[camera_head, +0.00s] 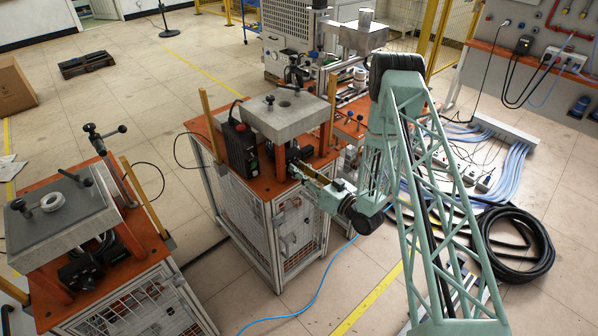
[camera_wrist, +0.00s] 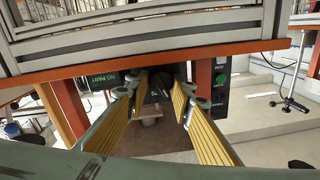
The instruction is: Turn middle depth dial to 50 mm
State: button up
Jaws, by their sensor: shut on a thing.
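The middle induction heater station (camera_head: 285,118) has a grey top plate over an orange base. My gripper (camera_head: 300,170) reaches in from the right, below that plate, at the station's front side. In the wrist view my gripper (camera_wrist: 157,92) has long yellow-padded fingers that converge on a dark dial (camera_wrist: 159,80) under the orange board. The fingers are shut on the dial, and their tips partly hide it. Its scale and setting cannot be read. A black unit (camera_wrist: 103,80) with green lettering, upside down in the wrist view, sits behind the dial.
A black control box (camera_head: 239,147) with buttons is left of my gripper, and an orange post (camera_wrist: 203,85) stands close beside the fingers. Another station (camera_head: 75,215) stands at left. Coiled black hose (camera_head: 525,240) and blue cables lie on the floor at right.

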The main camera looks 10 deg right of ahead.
dwell(0.4)
jog(key=o, duration=0.6)
jog(key=shift+v, duration=6.05)
jog(key=shift+w, duration=0.1)
